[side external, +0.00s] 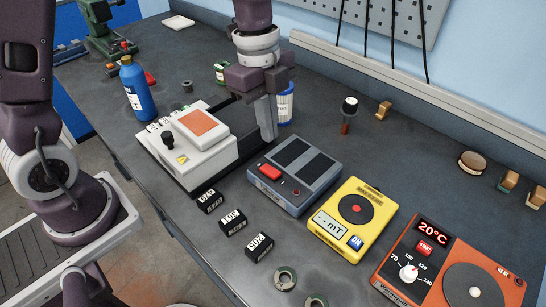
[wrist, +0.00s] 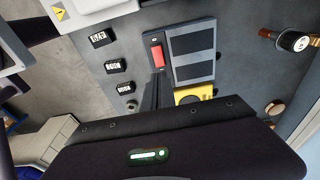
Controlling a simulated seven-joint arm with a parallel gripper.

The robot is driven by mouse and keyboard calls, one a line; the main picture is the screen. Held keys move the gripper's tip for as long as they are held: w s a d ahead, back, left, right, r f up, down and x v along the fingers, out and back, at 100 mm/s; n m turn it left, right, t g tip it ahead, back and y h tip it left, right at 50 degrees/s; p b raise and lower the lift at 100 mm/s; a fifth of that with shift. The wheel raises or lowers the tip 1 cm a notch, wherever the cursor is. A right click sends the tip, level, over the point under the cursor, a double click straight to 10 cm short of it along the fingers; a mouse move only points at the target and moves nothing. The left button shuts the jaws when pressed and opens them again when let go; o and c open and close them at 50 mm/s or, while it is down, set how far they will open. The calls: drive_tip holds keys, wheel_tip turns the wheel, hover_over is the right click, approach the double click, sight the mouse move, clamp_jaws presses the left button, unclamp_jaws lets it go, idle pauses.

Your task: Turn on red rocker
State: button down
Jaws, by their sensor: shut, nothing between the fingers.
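The red rocker (side external: 270,172) is a small red switch on the left part of a blue-grey box (side external: 292,200) with two dark panels. In the wrist view the red rocker (wrist: 157,55) shows on the box (wrist: 206,26), just beyond my fingertips. My gripper (side external: 268,138) is shut and empty, pointing down near the back left corner of the box in the side view. In the wrist view the shut fingers (wrist: 158,76) point toward the rocker. I cannot tell whether they touch the box.
A white device (side external: 190,165) with an orange plate stands left of my gripper. A white-blue container (side external: 285,103) is close behind it. A yellow meter (side external: 349,236) and an orange hot plate (side external: 410,293) stand to the right. Several black labelled blocks (side external: 233,221) lie in front.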

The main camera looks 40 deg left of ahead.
sight(275, 173)
drive_tip(key=f, duration=0.5)
drive_tip(key=d+f, duration=0.1)
drive_tip(key=f, duration=0.2)
drive_tip(key=shift+f, duration=0.25)
drive_tip(key=shift+d, duration=0.15)
